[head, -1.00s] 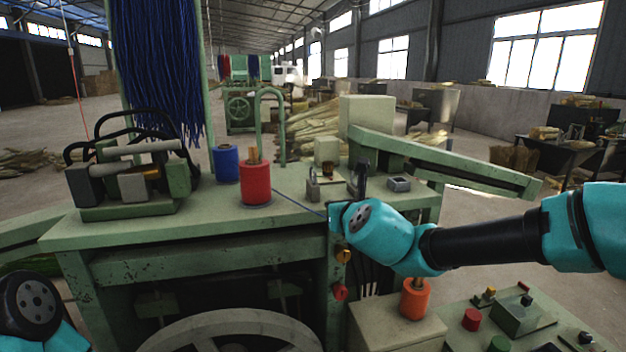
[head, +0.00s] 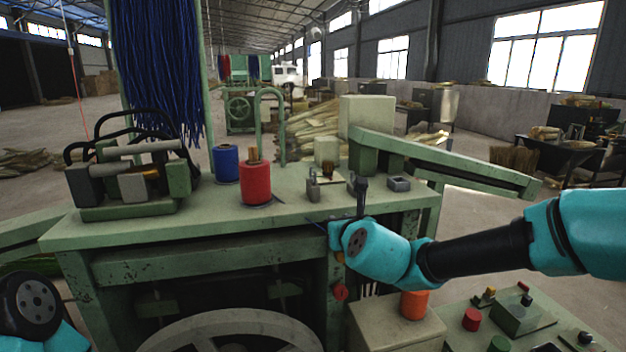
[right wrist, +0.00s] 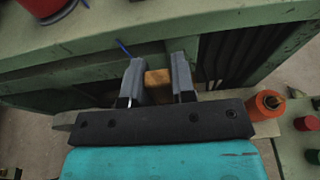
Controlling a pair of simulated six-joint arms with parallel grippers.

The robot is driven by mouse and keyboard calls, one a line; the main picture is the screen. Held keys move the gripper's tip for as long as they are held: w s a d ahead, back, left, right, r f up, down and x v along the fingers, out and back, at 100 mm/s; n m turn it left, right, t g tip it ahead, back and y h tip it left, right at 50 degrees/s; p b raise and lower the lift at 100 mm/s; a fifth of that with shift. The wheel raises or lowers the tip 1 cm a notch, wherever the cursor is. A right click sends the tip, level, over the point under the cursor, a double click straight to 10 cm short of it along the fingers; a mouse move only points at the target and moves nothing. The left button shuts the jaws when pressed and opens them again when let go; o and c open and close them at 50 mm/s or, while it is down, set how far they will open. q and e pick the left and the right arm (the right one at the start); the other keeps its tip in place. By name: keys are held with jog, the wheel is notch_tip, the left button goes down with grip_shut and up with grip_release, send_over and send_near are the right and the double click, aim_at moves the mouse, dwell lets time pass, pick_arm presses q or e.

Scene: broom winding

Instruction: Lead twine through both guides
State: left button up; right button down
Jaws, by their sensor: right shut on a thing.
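My right gripper (right wrist: 158,92) is shut on a small tan block (right wrist: 157,78), in front of the green machine's tabletop edge. Blue twine (right wrist: 123,47) runs to the left finger there; whether it joins the block is hidden. In the head view the twine (head: 316,221) shows beside the gripper and leads back toward the red spool (head: 256,183). Two small grey metal brackets, which look like the guides, stand on the tabletop: a left one (head: 313,186) and a right one (head: 351,181), partly behind my gripper. My left gripper is out of view; only its arm shows at lower left.
A blue spool (head: 227,164) stands behind the red one. A clamp-like machine (head: 135,185) sits at left on the green tabletop (head: 215,222). An orange spool (head: 414,304) and control panel (head: 505,322) lie below my right arm.

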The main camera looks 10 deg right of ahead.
notch_tip(320, 180, up, 16)
dwell(2.3)
jog(key=w+d, duration=0.4)
jog(key=w, duration=0.6)
jog(key=shift+w, duration=0.25)
dwell(0.7)
jog(key=shift+f, duration=0.15)
notch_tip(320, 180, down, 2)
jog(key=shift+f, duration=0.1)
dwell(1.6)
jog(key=shift+d, duration=0.15)
